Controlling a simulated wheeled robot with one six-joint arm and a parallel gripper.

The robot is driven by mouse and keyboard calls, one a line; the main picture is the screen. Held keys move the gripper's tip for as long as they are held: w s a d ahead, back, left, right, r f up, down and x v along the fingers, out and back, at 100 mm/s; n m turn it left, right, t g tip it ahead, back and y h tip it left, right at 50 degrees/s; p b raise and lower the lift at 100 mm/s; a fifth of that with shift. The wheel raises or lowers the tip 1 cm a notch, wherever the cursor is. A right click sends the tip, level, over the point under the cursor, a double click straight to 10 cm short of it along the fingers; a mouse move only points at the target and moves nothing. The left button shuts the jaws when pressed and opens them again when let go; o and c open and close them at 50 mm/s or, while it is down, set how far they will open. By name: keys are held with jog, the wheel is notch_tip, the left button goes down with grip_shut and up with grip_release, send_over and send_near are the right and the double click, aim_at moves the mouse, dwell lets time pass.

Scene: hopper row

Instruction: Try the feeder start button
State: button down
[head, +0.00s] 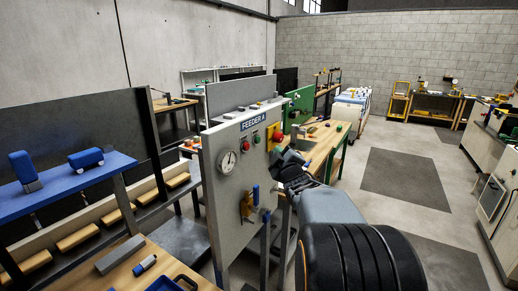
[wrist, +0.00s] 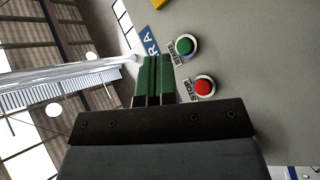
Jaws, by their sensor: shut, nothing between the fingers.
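The feeder panel (head: 222,205) stands upright in the middle of the head view under a blue FEEDER A sign (head: 254,122). The green button (head: 256,138) sits right of the red button (head: 245,146). In the wrist view, the green button (wrist: 185,46) is labelled START and the red button (wrist: 204,86) is labelled STOP. My gripper (head: 281,155) is at the panel's right side. In the wrist view its green fingers (wrist: 153,59) are closed together, empty, and appear beside the START label. Contact with the panel cannot be told.
A yellow switch plate with a red knob (head: 274,136) is right of the buttons. A round gauge (head: 227,162) and a brass valve with a blue handle (head: 248,204) are lower on the panel. A blue shelf (head: 70,188) stands left. Open floor (head: 400,180) lies right.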

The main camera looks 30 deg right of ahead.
aim_at(258, 140)
jog(key=d+n+t, duration=0.2)
jog(key=d+n, duration=0.1)
jog(key=s+d+n+t+y+b, duration=0.1)
jog(key=shift+d+r+n+t, duration=0.25)
jog(key=shift+d+n+t, duration=0.05)
jog(key=shift+d+t, duration=0.1)
jog(key=shift+w, duration=0.1)
jog(key=w+a+p, duration=0.1)
jog(key=w+a, duration=0.3)
jog(key=w, duration=0.3)
jog(key=shift+w, duration=0.3)
jog(key=shift+a, duration=0.1)
dwell(1.0)
